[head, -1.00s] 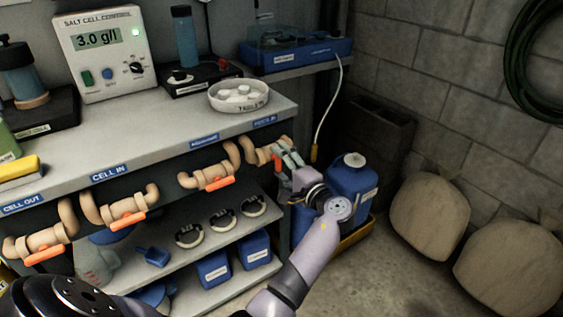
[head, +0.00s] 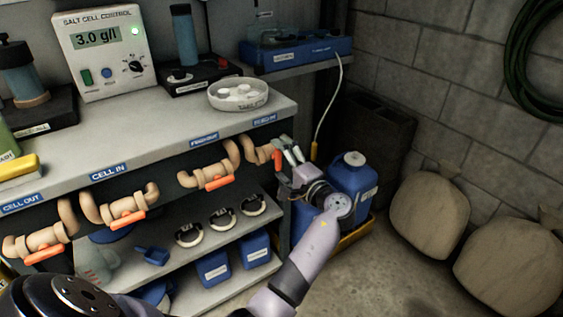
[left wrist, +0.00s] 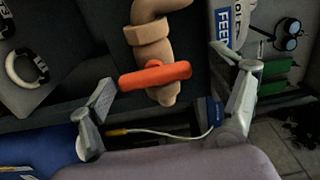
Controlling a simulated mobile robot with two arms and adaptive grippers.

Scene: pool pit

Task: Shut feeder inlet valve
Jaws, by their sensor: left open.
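The feeder inlet valve (head: 258,153) is the rightmost tan pipe valve under the shelf edge, below the FEED IN label (head: 265,120). Its orange handle (head: 278,161) stands upright, across the pipe. In the left wrist view the orange handle (left wrist: 155,75) also lies across the tan pipe (left wrist: 150,38). My left gripper (head: 291,152) is open just right of the valve. In the left wrist view the handle lies between the spread fingers of my left gripper (left wrist: 178,80), with gaps on both sides. My right gripper is not in view.
Three similar valves (head: 207,178) to the left have orange handles along their pipes. A blue jug (head: 353,180) stands below, beside my gripper. A white hose (head: 326,110) hangs near. The shelf (head: 150,140) overhangs the valves. Sacks (head: 429,215) lie at the right.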

